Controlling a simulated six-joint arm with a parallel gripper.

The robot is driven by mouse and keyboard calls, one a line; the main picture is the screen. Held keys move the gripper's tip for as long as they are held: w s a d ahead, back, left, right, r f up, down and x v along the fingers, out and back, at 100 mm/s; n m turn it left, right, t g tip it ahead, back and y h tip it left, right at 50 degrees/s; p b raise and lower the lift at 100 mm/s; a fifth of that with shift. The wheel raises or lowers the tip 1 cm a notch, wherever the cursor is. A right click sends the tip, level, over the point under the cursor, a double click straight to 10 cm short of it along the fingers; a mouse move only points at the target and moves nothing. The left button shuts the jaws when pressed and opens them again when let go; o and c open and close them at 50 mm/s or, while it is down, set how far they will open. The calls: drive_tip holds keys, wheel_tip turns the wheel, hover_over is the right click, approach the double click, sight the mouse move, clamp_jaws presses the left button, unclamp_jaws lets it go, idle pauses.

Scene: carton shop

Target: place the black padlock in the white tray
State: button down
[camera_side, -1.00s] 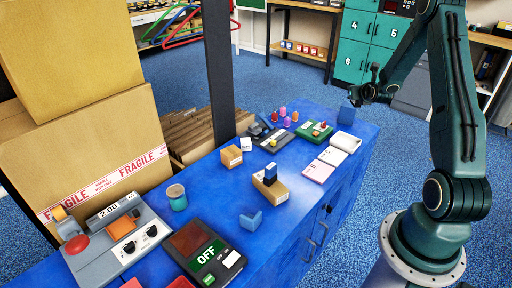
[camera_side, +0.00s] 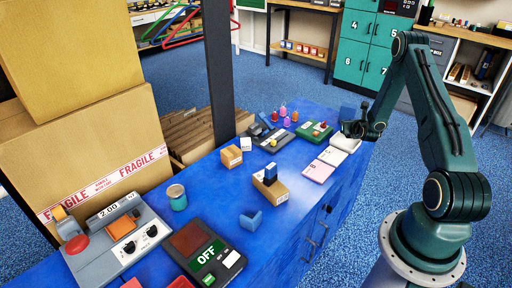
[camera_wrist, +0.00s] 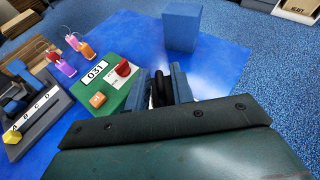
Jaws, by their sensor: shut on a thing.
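My gripper (camera_side: 355,130) is low over the far right end of the blue bench. In the wrist view my gripper (camera_wrist: 162,90) is shut on a dark thing, which appears to be the black padlock (camera_wrist: 160,88); only a small part shows between the fingers. A white, shallow, block-like thing, likely the white tray (camera_side: 345,143), lies just below and left of the gripper in the side view. I cannot tell whether the padlock touches it. The tray is not clearly seen in the wrist view.
A blue block (camera_side: 347,112) stands just beyond the gripper. A green board (camera_side: 314,132) with a red knob lies to the left.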

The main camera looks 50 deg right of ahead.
drive_tip(key=shift+f, duration=0.15)
drive_tip(key=shift+f, duration=1.85)
drive_tip(key=shift+f, duration=0.1)
drive_tip(key=c, duration=1.2)
unclamp_jaws()
drive_tip(key=shift+f, duration=0.1)
drive_tip(key=shift+r, duration=0.2)
drive_tip(key=shift+v, duration=3.75)
